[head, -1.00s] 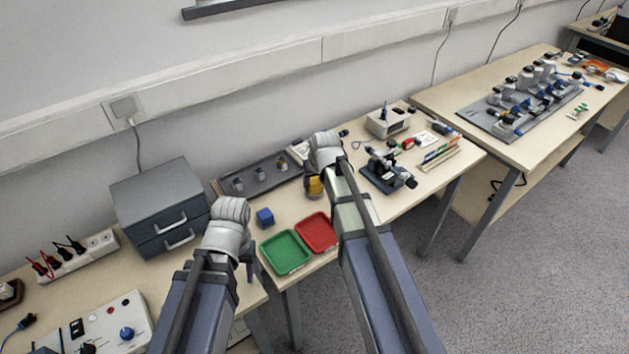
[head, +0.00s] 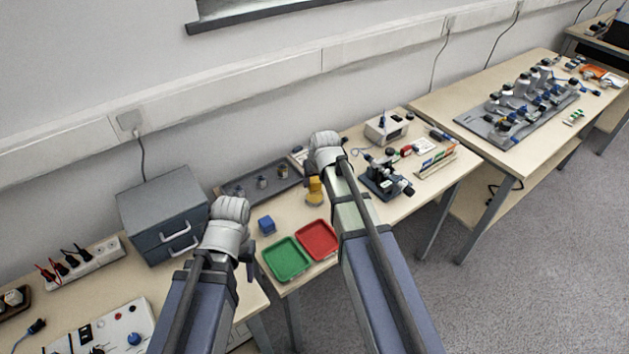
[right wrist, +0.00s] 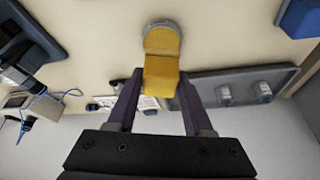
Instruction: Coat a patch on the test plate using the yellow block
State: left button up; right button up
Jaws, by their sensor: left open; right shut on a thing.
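The yellow block (head: 315,184) is in my right gripper (right wrist: 160,76), which is shut on it. In the right wrist view the yellow block (right wrist: 161,77) sits between the two fingers. Its far end meets or overlaps a small round grey-rimmed plate (right wrist: 162,38) with a yellow top. I take this for the test plate; in the head view the round plate (head: 314,200) shows yellowish just below the block. I cannot tell whether the two touch. My left gripper (head: 249,258) is open, partly hidden by its wrist, left of the green tray.
A blue block (head: 267,225), a green tray (head: 287,278) and a red tray (head: 334,254) lie near the front edge. A grey tray (head: 237,189) with metal cylinders is behind. A microscope (head: 380,178) stands to the right, a grey drawer box (head: 163,205) to the left.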

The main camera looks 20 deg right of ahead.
aim_at(314, 179)
jog(key=shift+r+p, duration=1.35)
jog(key=shift+r, duration=0.3)
